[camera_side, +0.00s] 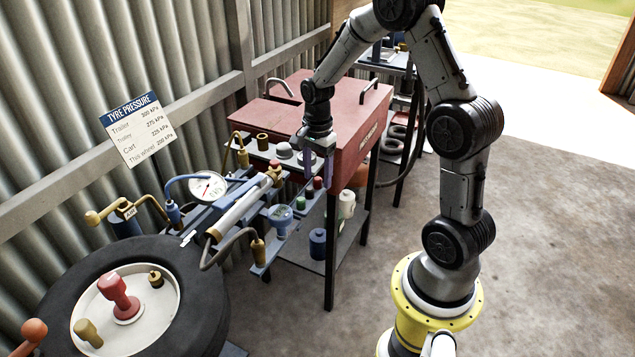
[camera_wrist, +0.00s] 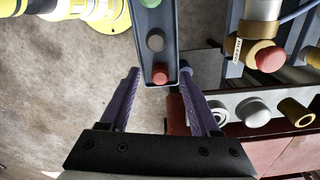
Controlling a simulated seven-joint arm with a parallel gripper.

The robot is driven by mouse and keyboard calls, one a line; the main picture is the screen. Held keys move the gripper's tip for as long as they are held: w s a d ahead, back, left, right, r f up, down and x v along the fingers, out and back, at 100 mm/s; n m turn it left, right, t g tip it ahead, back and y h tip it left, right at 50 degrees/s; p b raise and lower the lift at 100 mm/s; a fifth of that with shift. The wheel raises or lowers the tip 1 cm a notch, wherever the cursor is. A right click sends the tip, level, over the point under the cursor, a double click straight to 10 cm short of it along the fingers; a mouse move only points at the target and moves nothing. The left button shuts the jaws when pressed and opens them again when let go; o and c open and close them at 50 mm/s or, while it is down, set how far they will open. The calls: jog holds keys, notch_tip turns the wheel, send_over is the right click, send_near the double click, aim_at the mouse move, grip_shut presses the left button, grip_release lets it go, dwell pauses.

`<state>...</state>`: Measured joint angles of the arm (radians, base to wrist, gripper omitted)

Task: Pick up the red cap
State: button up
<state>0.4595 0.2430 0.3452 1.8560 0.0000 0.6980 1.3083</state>
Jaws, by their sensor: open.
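A small red cap (camera_wrist: 160,72) sits at the near end of a narrow blue-grey tray (camera_wrist: 158,17) in the wrist view. A grey cap (camera_wrist: 156,41) and a green cap (camera_wrist: 151,2) lie in line beyond it. In the wrist view the two purple fingers of my gripper (camera_wrist: 160,76) are apart, with the red cap between their tips in the picture. In the side view my gripper (camera_side: 318,160) points down, and a red cap (camera_side: 318,183) shows just below the fingers. Nothing is held. The exact height gap is hard to judge.
A brass valve with a red knob (camera_wrist: 270,59) is to the right in the wrist view, near a shelf with pale domes (camera_wrist: 257,113) and a brass fitting (camera_wrist: 296,111). In the side view a red toolbox (camera_side: 350,145) stands close behind my gripper; a tyre (camera_side: 208,305) lies front left.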

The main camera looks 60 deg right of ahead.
grip_shut()
dwell(0.3)
dwell(0.3)
